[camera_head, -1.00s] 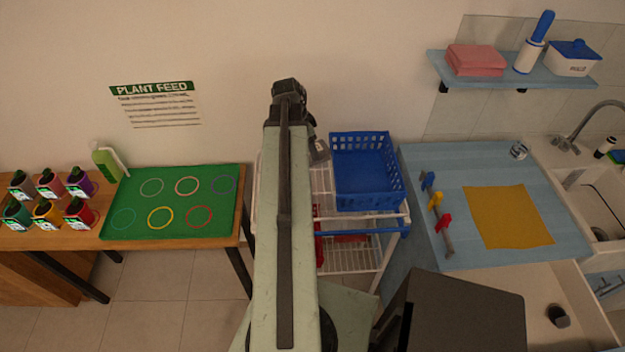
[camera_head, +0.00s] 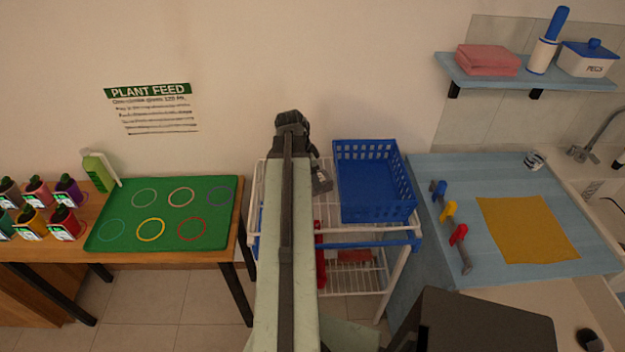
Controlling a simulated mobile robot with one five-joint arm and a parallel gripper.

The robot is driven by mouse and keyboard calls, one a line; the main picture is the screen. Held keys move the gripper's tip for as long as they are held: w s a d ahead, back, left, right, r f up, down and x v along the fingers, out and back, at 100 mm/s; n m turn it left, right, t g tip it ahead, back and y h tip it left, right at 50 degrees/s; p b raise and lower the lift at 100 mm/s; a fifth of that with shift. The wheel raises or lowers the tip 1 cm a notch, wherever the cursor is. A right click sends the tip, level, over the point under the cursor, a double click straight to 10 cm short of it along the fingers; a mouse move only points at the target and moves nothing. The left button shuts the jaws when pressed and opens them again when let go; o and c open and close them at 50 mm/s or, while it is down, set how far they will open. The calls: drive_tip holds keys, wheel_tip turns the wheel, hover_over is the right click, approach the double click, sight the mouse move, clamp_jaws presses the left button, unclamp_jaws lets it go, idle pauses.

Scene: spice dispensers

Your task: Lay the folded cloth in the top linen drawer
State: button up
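A folded pink cloth (camera_head: 487,60) lies on the blue wall shelf at the upper right. A flat yellow cloth (camera_head: 527,229) lies on the light blue counter. An open pale compartment (camera_head: 535,290), seemingly a pulled-out drawer, shows below the counter's front edge, with a dark round object (camera_head: 590,340) in it. I cannot tell whether it is the top linen drawer. My gripper (camera_head: 321,180) is at the far end of my raised arm, left of the blue basket and well away from both cloths. Its fingers are too small and partly hidden to judge.
A blue basket (camera_head: 371,183) stands on a white wire cart (camera_head: 350,238). The shelf (camera_head: 525,82) also bears a roller and a peg box (camera_head: 588,58).

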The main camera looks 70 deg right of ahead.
drive_tip(key=shift+f, duration=0.25)
drive_tip(key=o, duration=1.4)
drive_tip(key=shift+r, duration=0.15)
drive_tip(key=shift+o, duration=0.2)
drive_tip(key=p+v, duration=1.2)
drive_tip(key=shift+r, duration=0.2)
drive_tip(key=shift+s, duration=0.1)
